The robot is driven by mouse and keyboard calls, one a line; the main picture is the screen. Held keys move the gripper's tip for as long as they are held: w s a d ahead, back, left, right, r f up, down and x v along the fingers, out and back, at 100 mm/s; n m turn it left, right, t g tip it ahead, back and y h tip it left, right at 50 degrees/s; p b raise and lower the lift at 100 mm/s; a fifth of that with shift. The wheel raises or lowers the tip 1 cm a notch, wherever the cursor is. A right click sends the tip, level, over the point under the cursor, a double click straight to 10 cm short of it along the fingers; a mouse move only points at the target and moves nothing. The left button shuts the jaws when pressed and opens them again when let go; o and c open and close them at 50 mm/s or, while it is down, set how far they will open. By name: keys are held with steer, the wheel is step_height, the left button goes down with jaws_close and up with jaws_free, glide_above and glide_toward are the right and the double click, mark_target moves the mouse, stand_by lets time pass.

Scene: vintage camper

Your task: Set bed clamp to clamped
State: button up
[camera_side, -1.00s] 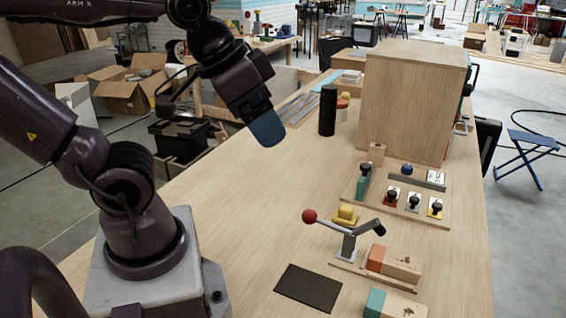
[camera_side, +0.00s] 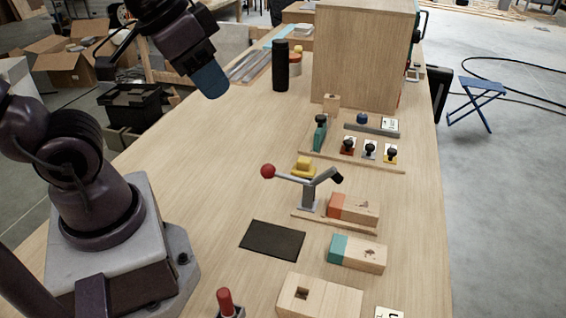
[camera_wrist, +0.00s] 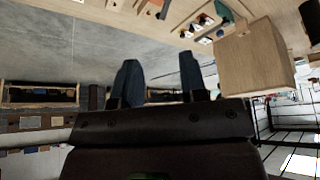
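The bed clamp is most likely the grey toggle clamp (camera_side: 309,193) on a wooden strip in the side view. Its lever reaches left to a red ball (camera_side: 268,171). Its other arm angles up to the right and ends in a black tip (camera_side: 337,175), which appears raised clear of the orange-ended wooden block (camera_side: 353,208). My gripper (camera_side: 211,82) is up and to the left of the clamp, well apart from it. The wrist view shows my gripper (camera_wrist: 160,75) with two dark blue fingers spread and nothing between them.
A black cylinder (camera_side: 281,66) and a large wooden box (camera_side: 362,55) stand at the back. A board (camera_side: 355,161) with several knobs lies behind the clamp. A dark mat (camera_side: 272,240), a teal-ended block (camera_side: 357,253) and a red-handled item (camera_side: 225,302) are nearer. The left middle tabletop is clear.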

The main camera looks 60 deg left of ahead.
steer(key=w+f+g, duration=0.2)
steer(key=w, duration=0.1)
steer(key=shift+w+f+n, duration=0.15)
steer(key=shift+f+n, duration=0.05)
steer(key=shift+n, duration=0.1)
jaws_close()
steer(key=w+a+f+n+g, duration=0.1)
steer(key=w+f+n, duration=0.2)
steer(key=w+n, duration=0.4)
steer(key=w+a+f+n+g, duration=0.1)
steer(key=w+f+n, duration=0.2)
steer(key=w+n, duration=0.5)
steer(key=shift+a+f+n+g+h, duration=0.3)
steer(key=shift+n+h, duration=0.1)
steer(key=shift+n, duration=5.3)
